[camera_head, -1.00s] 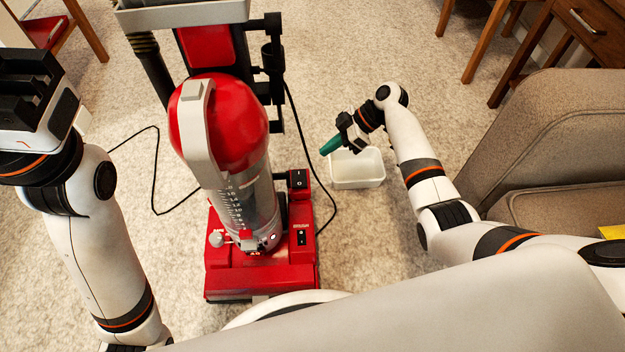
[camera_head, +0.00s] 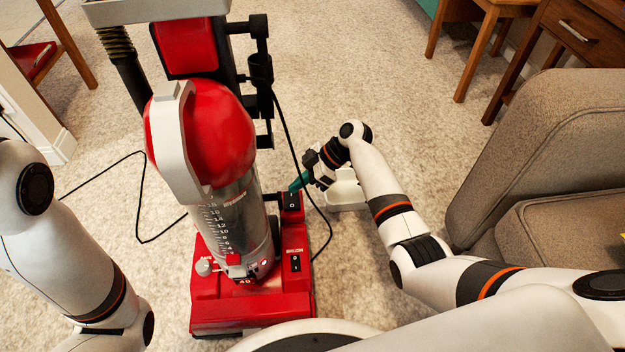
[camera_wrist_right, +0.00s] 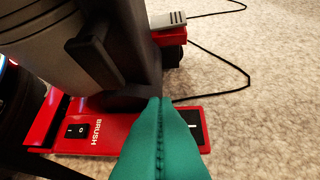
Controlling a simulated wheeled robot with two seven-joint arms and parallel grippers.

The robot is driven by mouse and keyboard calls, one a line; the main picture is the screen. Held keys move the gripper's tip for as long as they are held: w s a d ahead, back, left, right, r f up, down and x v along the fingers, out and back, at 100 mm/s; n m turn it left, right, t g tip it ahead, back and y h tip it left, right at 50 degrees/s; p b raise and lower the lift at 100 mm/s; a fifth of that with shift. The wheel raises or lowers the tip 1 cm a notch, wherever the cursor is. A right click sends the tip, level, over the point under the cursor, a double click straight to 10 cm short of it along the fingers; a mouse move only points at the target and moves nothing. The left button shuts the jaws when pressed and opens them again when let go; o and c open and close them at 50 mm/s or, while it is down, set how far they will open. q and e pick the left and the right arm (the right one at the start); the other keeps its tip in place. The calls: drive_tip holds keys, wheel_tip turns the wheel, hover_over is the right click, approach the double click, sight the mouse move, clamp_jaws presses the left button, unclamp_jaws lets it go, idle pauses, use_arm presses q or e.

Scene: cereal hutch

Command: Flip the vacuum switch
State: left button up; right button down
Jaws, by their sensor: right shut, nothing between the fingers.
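The red upright vacuum (camera_head: 240,310) stands on the carpet. A black rocker switch (camera_head: 291,201) sits on the right of its base. A second black switch (camera_head: 295,264), marked BRUSH, is nearer me; its label is clearer in the right wrist view (camera_wrist_right: 82,131). My right gripper (camera_head: 296,184) has green fingers, shut and empty, close by the farther switch. In the right wrist view its fingertips (camera_wrist_right: 161,102) partly cover a black switch (camera_wrist_right: 194,127) on the red base; I cannot tell whether they touch it. My left arm shows at the left, but its gripper is out of view.
A black cord (camera_head: 296,150) runs down the vacuum's right side. A beige sofa (camera_head: 560,150) is at the right. Carpet beyond the bin is clear.

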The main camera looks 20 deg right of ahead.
sight(296, 200)
drive_tip(key=f+b, duration=0.1)
drive_tip(key=f, duration=0.1)
drive_tip(key=a+f+b, duration=0.1)
drive_tip(key=f+b, duration=0.1)
drive_tip(key=shift+s+f, duration=0.2)
drive_tip(key=shift+f, duration=0.2)
drive_tip(key=shift+s+f+p, duration=0.15)
drive_tip(key=shift+f+p, duration=0.05)
drive_tip(key=shift+p, duration=0.1)
drive_tip(key=shift+w+d+r+b, duration=0.15)
drive_tip(key=shift+w+b, duration=0.1)
drive_tip(key=shift+w, duration=0.15)
drive_tip(key=shift+w+r+b, duration=0.15)
drive_tip(key=shift+w+b, duration=0.05)
drive_tip(key=shift+w, duration=0.2)
